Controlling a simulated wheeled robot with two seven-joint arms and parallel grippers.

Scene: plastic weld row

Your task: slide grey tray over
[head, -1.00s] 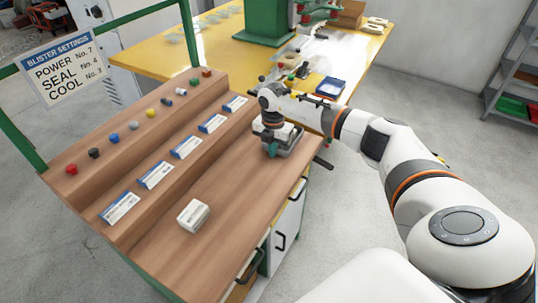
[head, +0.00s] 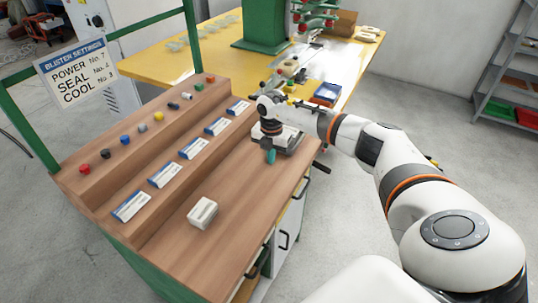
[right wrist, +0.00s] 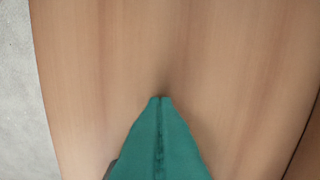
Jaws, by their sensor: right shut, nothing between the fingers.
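The grey tray (head: 291,142) lies at the far right end of the wooden bench top in the head view, partly hidden behind my right wrist and gripper. My right gripper (head: 270,156) is at the tray's near left side, with its green fingers pointing down and shut with nothing between them. I cannot tell whether they touch the tray. In the right wrist view the shut fingertips (right wrist: 160,98) stand over bare wood, and the tray cannot be made out there. My left gripper is not in view.
A small white block (head: 203,212) sits on the bench top (head: 237,182) nearer me. Several blue-and-white cards stand along the step, with coloured knobs above. Bench top between block and tray is clear.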

